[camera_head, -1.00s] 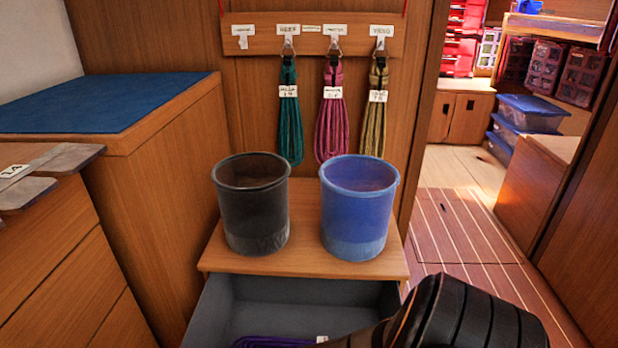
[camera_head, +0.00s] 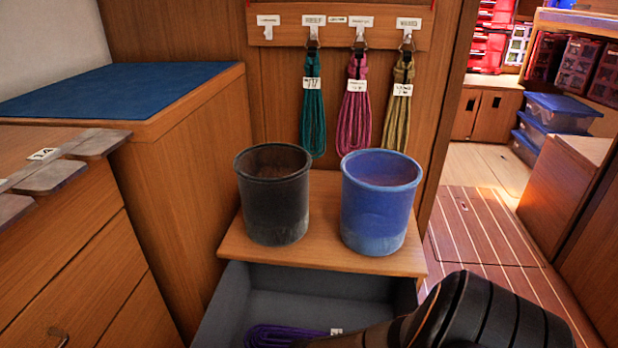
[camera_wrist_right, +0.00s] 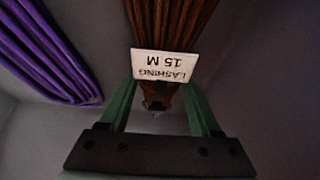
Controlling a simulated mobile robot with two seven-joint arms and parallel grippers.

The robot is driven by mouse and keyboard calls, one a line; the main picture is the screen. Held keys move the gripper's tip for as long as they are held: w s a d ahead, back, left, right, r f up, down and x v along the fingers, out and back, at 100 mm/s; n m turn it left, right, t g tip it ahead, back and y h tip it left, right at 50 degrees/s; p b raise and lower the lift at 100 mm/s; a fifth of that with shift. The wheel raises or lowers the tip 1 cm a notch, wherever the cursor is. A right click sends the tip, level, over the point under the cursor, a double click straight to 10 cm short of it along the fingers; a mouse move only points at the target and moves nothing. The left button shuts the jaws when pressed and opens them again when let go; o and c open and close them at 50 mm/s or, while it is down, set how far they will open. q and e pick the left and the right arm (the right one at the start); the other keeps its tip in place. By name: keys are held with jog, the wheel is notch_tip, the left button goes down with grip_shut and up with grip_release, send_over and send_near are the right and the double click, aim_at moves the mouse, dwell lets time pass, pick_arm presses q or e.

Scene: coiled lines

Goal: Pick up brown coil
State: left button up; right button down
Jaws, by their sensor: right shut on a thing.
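The brown coil (camera_wrist_right: 178,22) shows in the right wrist view, with a white tag (camera_wrist_right: 164,66) reading "LASHING 15 M". My right gripper (camera_wrist_right: 157,100) is shut on it near the tag, with a green finger on each side. In the head view the brown coil and the right gripper's fingers are hidden; my dark right arm crosses the lower right, over the edge of the open drawer. My left gripper is not in view.
A purple coil (camera_head: 285,335) lies in the grey drawer (camera_head: 300,283), left of the brown coil in the wrist view (camera_wrist_right: 50,55). A black bucket (camera_head: 273,205) and a blue bucket (camera_head: 380,210) stand above the drawer. Teal (camera_head: 313,115), pink (camera_head: 354,105) and yellow (camera_head: 398,110) coils hang behind.

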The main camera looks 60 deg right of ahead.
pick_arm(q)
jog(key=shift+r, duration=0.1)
pick_arm(e)
jog(key=shift+r, duration=0.1)
notch_tip(320, 180, up, 10)
jog(key=p, duration=0.7)
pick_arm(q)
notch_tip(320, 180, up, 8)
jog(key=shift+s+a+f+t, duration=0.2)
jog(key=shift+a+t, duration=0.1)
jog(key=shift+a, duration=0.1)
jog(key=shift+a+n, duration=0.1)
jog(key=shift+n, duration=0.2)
